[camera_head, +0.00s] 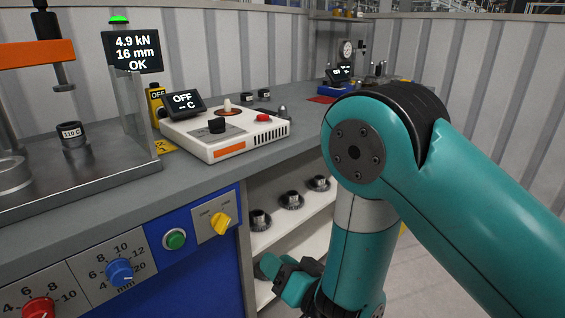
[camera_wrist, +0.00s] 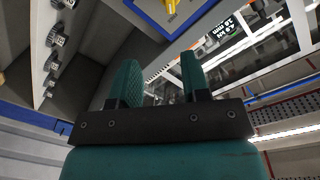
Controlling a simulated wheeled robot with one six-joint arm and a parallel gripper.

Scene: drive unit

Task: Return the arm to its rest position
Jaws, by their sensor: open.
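My arm (camera_head: 365,235) is teal with dark joints and fills the right of the head view, bent at a raised elbow.
Shelves (camera_head: 295,219) with several dark flanged parts stand close behind my gripper. The bench (camera_head: 215,171) carries a white heater unit (camera_head: 225,140) and a press with an orange bar (camera_head: 36,54). Knobs line the blue front panel (camera_head: 205,273). Floor shows at the right.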

